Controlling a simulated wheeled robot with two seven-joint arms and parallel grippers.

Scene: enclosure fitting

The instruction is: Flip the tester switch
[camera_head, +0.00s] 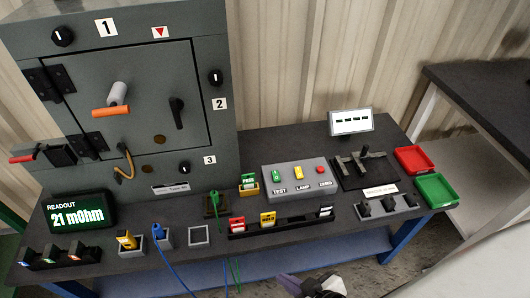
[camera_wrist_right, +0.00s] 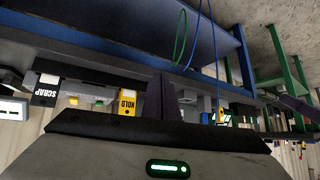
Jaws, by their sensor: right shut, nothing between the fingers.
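A grey control box (camera_head: 298,185) stands on the dark bench top (camera_head: 300,140), right of the enclosure. It carries a green control (camera_head: 276,176) labelled TEST, a yellow one (camera_head: 298,172) labelled LAMP and a red one (camera_head: 320,169) labelled ZERO. A readout screen (camera_head: 78,212) at the left shows 21 mOhm. My right gripper (camera_head: 314,284) is at the bottom edge of the head view, in front of the bench and clear of the box. It is shut and empty; its dark fingers (camera_wrist_right: 165,95) also show in the right wrist view. My left gripper is out of view.
The grey enclosure (camera_head: 185,55) stands at the back left. Several labelled holders line the bench front, including a yellow HOLD tag (camera_head: 268,218). A blue cable (camera_head: 172,262) hangs over the front edge. Red (camera_head: 413,159) and green (camera_head: 437,190) trays sit at the right.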

